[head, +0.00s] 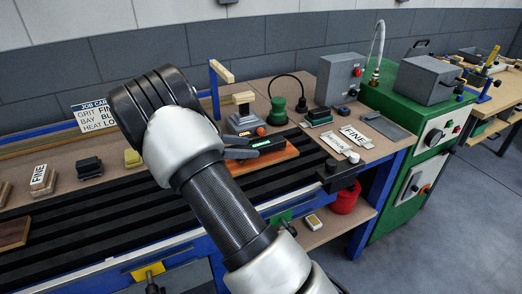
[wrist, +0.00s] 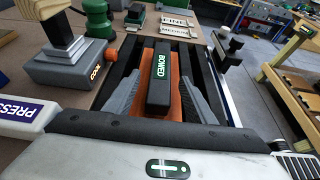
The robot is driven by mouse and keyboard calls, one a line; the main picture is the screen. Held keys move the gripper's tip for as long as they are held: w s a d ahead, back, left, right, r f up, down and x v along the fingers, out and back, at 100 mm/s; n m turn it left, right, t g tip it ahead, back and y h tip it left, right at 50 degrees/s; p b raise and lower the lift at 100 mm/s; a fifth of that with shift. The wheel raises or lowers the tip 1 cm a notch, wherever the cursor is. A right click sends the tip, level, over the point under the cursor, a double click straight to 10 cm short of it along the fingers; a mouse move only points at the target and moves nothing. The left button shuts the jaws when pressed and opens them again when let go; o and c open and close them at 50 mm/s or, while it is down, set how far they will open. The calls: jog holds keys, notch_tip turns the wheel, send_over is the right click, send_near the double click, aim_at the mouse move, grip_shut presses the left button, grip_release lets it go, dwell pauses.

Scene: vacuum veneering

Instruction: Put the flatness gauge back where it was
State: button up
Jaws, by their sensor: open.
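The flatness gauge appears to be the black bar with a green display reading BOWED (wrist: 159,75). It lies on an orange-brown panel (wrist: 178,108) on the dark slatted bed of the bench. In the head view the gauge (head: 268,143) shows just right of my gripper, with the panel (head: 287,152) under it. My gripper (head: 243,147) is open. In the wrist view its two grey fingers stand on either side of the gauge, apart from it as far as I can see. The gauge's underside and near end are partly hidden.
A grey block device with an orange display (wrist: 82,68) stands left of the panel, beside a green knobbed object (head: 278,110). Sanding labels FINE and MEDIUM (head: 345,140) lie behind right. A black clamp (head: 343,172) sits at the bed's right edge. A job card (head: 92,115) stands at the back left.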

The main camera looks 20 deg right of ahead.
aim_at(254, 146)
jog(key=shift+r+b+x, duration=0.2)
jog(key=shift+b+x, duration=0.25)
jog(key=shift+x, duration=2.65)
jog(key=shift+d, duration=0.1)
jog(key=shift+c, duration=0.3)
